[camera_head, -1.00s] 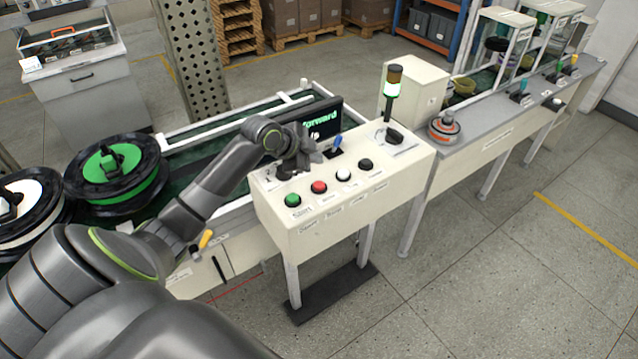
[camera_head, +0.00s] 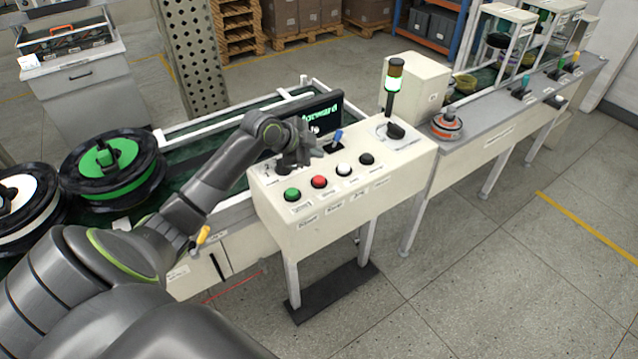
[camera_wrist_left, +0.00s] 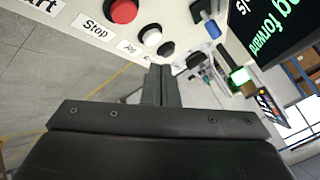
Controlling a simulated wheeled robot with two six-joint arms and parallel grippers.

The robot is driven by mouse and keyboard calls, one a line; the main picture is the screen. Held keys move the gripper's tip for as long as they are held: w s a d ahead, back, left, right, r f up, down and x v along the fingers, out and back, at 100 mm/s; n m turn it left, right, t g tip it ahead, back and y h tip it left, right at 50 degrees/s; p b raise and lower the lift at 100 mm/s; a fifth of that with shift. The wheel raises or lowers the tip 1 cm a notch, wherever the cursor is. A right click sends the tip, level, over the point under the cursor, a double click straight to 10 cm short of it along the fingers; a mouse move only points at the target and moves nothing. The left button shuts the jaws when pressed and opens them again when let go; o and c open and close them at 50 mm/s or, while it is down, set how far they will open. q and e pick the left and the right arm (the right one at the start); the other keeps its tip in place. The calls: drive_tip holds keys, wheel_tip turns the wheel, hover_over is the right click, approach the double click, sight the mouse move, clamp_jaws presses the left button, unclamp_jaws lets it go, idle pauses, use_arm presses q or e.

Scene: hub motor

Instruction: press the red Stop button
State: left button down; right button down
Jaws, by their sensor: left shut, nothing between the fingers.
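The red Stop button (camera_head: 319,182) sits on the cream control box, between a green button (camera_head: 291,194) and a white button (camera_head: 344,170). It also shows at the top of the left wrist view (camera_wrist_left: 123,10), above its "Stop" label (camera_wrist_left: 95,29). My left gripper (camera_head: 318,150) is over the back part of the box, behind the button row and apart from the red button. In the left wrist view its fingers (camera_wrist_left: 161,72) are together and empty, with the red button up and left of their tips. My right gripper is out of view.
A black button (camera_head: 367,158), a blue switch (camera_head: 338,135) and a dark knob (camera_head: 396,131) are also on the box. A screen (camera_head: 322,114) reading "forward" stands behind my gripper. A signal tower (camera_head: 394,85) glows green. Spools (camera_head: 112,165) lie left.

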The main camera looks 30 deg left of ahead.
use_arm(q)
drive_tip(key=b, duration=0.3)
hover_over(315, 180)
wheel_tip(315, 180, down, 5)
drive_tip(key=shift+r, duration=0.1)
drive_tip(key=shift+f+b, duration=0.35)
drive_tip(key=shift+f, duration=0.15)
drive_tip(key=shift+f, duration=0.15)
idle(1.2)
drive_tip(key=shift+f, duration=0.25)
